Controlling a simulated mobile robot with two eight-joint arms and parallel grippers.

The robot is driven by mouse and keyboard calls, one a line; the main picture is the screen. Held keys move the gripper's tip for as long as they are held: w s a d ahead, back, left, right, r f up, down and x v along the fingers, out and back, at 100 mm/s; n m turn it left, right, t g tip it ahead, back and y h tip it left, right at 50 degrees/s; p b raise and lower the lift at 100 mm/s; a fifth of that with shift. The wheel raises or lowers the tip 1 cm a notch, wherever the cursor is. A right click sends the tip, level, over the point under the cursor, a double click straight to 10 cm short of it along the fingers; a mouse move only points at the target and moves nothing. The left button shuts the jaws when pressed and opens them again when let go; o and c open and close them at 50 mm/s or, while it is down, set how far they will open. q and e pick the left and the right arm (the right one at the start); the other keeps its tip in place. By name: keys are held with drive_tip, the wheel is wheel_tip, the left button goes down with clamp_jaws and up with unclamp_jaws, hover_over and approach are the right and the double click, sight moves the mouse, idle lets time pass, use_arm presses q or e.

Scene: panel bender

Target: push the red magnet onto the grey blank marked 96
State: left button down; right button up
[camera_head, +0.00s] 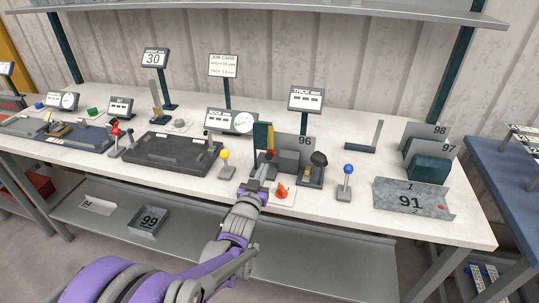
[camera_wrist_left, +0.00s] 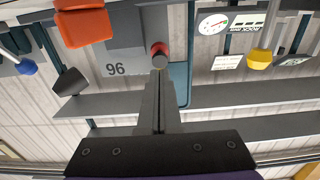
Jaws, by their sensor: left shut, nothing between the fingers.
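The grey blank marked 96 (camera_head: 305,143) stands upright behind dark blocks near the bench's front. It also shows in the left wrist view (camera_wrist_left: 118,62). The red magnet (camera_wrist_left: 160,48) is a short round piece with a grey end, in front of the blank's right edge in the wrist view. In the head view, only a little red (camera_head: 271,152) shows above my fingers. My left gripper (camera_head: 268,162) is shut and empty. Its fingertips (camera_wrist_left: 158,76) point at the magnet, very close to its grey end. I cannot tell whether they touch, or whether the magnet touches the blank. My right gripper is out of view.
An orange-red object (camera_head: 281,190) sits just right of my gripper. A yellow-knobbed lever (camera_head: 225,157) stands left and a blue-knobbed lever (camera_head: 347,172) right. A black tray (camera_head: 170,152) lies further left.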

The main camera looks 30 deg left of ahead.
use_arm(q)
drive_tip(key=shift+v, duration=2)
drive_tip(key=shift+s+d, duration=0.25)
drive_tip(key=shift+d, duration=0.15)
drive_tip(key=s+d+f+m+g+h+p, duration=0.1)
drive_tip(key=s+d+g, duration=0.5)
drive_tip(key=s, duration=0.6)
drive_tip(key=s+d+f+m+g+h+p, duration=0.1)
drive_tip(key=s+d+f+g+h+p, duration=0.2)
drive_tip(key=s, duration=1)
drive_tip(key=d+f+g, duration=0.2)
drive_tip(key=d+g, duration=0.1)
drive_tip(key=d, duration=0.1)
drive_tip(key=shift+d+f+m+p, duration=0.2)
drive_tip(key=shift+m+p, duration=0.1)
drive_tip(key=shift+m, duration=0.1)
